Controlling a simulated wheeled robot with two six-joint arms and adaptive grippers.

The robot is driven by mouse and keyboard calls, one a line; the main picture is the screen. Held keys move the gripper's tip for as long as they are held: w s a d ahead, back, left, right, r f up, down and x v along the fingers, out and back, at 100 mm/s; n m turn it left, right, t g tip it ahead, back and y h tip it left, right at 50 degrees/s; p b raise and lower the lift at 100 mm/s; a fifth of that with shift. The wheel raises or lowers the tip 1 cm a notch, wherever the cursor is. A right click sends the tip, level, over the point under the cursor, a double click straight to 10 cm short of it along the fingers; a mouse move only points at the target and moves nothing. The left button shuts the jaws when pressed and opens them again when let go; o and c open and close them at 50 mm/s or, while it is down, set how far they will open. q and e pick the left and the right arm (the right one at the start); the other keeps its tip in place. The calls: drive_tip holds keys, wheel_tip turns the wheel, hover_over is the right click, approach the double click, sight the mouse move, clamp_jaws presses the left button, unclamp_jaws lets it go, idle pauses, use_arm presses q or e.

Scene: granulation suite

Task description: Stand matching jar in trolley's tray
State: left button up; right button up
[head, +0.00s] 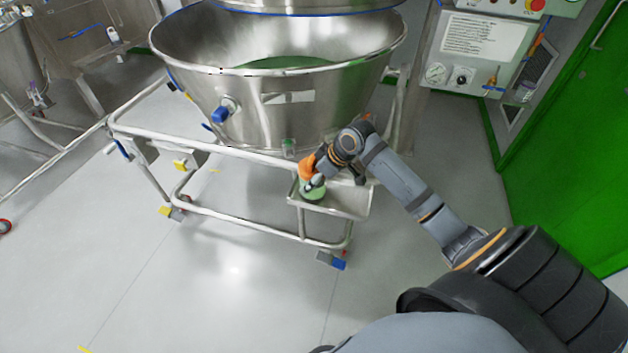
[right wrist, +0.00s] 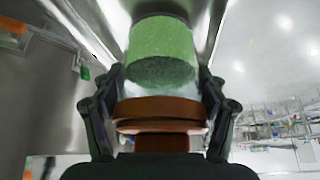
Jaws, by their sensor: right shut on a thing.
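A clear jar with green granules and an orange-brown lid (right wrist: 160,55) fills the middle of the right wrist view, between the fingers of my right gripper (right wrist: 160,105). The gripper is shut on it at the lid end. In the head view the jar (head: 313,193) shows as a green patch below my right gripper (head: 314,180), at the left end of the trolley's small metal tray (head: 352,205). I cannot tell whether the jar's base touches the tray floor. My left gripper is not in view.
The trolley's tubular frame (head: 240,152) carries a large steel bowl (head: 270,100) with green contents. A control panel (head: 480,45) stands at the back right. The floor at the left front is clear.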

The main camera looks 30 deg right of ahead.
drive_tip(key=shift+f, duration=0.3)
drive_tip(key=shift+f, duration=0.1)
drive_tip(key=o, duration=1.3)
drive_tip(key=p+v, duration=0.6)
drive_tip(key=v, duration=0.6)
